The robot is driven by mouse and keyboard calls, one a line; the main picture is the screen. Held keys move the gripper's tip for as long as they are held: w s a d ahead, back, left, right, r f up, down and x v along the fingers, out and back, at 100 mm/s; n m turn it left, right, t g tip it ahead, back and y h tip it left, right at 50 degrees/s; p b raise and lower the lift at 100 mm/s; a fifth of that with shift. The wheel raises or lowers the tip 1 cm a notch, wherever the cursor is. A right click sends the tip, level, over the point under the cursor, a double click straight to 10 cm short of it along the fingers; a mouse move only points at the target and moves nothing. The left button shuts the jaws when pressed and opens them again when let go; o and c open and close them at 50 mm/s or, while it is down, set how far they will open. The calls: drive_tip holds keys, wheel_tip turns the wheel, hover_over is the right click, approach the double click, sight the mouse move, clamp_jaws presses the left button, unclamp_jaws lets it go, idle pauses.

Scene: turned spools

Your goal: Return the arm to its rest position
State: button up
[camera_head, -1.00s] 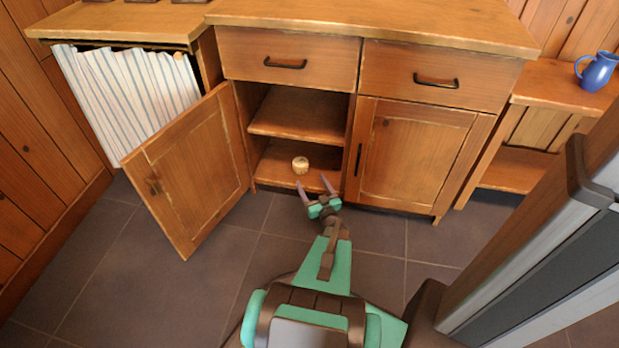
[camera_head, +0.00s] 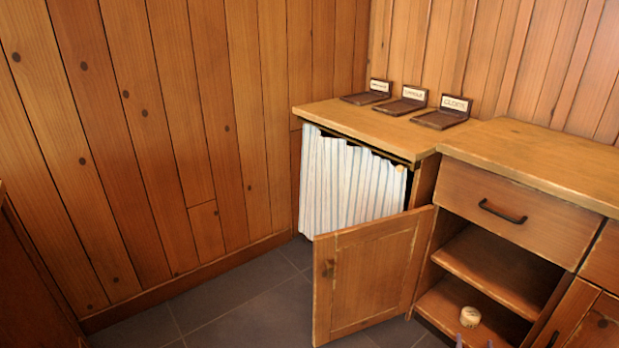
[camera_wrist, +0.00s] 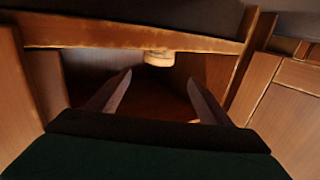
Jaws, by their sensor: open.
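My gripper (camera_wrist: 159,77) is open in the wrist view, its two fingers spread with nothing between them. In the head view only the fingertips (camera_head: 475,342) show at the bottom edge, in front of the open cabinet. A small pale turned spool (camera_head: 470,316) stands on the cabinet's bottom shelf (camera_head: 440,307). The spool also shows in the wrist view (camera_wrist: 159,58), beyond the fingertips and apart from them. The rest of my arm is out of the head view.
The cabinet door (camera_head: 372,272) hangs open to the left of the compartment. A striped curtain (camera_head: 350,182) covers the bay beside it. Three dark stands with labels (camera_head: 408,103) sit on the countertop (camera_head: 365,127). Floor (camera_head: 240,312) left of the door is clear.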

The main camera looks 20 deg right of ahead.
drive_tip(key=w+a+r+g+y+p, duration=0.1)
drive_tip(key=w+a+g+y+p, duration=0.25)
drive_tip(key=w+a+p, duration=0.65)
drive_tip(key=a+r+n+g+y+p, duration=0.3)
drive_tip(key=a+g+p, duration=0.4)
drive_tip(key=a, duration=1.2)
drive_tip(key=s+a+r+n+g+y+p, duration=0.1)
drive_tip(key=s+a+r+g+p, duration=0.2)
drive_tip(key=s+a+r, duration=0.3)
drive_tip(key=s+a+r+n+g+y+p, duration=0.2)
drive_tip(key=s+a+r+p, duration=0.4)
drive_tip(key=a, duration=0.8)
drive_tip(key=s+a+r+n+g+y+p, duration=0.1)
drive_tip(key=s+a+r+g+p, duration=0.2)
drive_tip(key=a, duration=0.7)
drive_tip(key=s+r+p, duration=0.2)
drive_tip(key=s+r, duration=0.1)
drive_tip(key=shift+s+a+n+g+y, duration=0.3)
drive_tip(key=shift+a+n+g+y, duration=0.05)
drive_tip(key=shift+n, duration=0.05)
drive_tip(key=shift+c, duration=0.3)
